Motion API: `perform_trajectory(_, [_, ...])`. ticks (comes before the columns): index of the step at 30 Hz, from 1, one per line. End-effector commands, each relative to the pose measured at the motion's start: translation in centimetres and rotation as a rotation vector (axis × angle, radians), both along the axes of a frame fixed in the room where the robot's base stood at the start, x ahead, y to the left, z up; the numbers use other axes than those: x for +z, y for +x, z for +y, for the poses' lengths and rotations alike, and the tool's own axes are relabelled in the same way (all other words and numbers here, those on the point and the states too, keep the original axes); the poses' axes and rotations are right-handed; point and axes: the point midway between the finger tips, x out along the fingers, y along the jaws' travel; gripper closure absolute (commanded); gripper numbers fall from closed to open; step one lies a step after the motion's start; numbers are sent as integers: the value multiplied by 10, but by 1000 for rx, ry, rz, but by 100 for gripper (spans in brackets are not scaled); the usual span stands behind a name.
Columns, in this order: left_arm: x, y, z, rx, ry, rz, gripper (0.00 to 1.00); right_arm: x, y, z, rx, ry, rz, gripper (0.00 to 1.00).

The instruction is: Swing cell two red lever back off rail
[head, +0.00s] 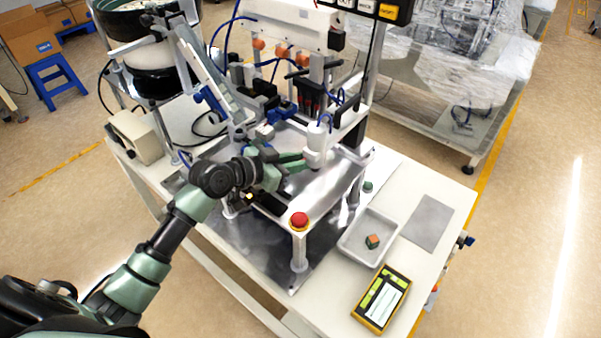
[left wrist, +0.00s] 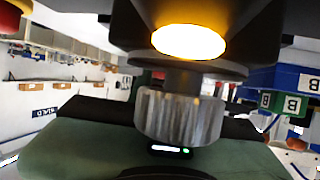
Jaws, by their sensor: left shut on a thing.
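My left gripper (head: 303,161) reaches in from the left in the head view, above the metal plate of the machine. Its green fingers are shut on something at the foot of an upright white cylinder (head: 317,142). I cannot make out what is between them. No red lever shows clearly in either view; it may be behind my fingers or the machine parts. In the left wrist view a knurled metal cylinder (left wrist: 180,118) under a lit disc (left wrist: 188,41) stands close in front of the camera and hides the fingertips. My right gripper is not in view.
A red stop button (head: 299,219) stands at the plate's front corner. A grey tray (head: 352,244) with a small orange and green cube (head: 373,241) and a yellow handheld panel (head: 382,299) lie to the right. A slanted rail (head: 205,70) and bowl feeder (head: 150,58) rise behind.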

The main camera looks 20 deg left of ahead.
Motion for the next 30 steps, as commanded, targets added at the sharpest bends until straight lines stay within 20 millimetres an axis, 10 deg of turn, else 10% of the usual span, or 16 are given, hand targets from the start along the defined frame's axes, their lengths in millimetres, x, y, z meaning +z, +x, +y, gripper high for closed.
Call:
perform_trajectory(13, [2,1,3,-35,0,1,100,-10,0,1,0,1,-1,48])
perform_trajectory(16, [2,1,3,-34,1,1,58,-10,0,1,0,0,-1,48])
perform_trajectory(30, [3,-11,12,-34,5,1,58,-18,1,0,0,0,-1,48])
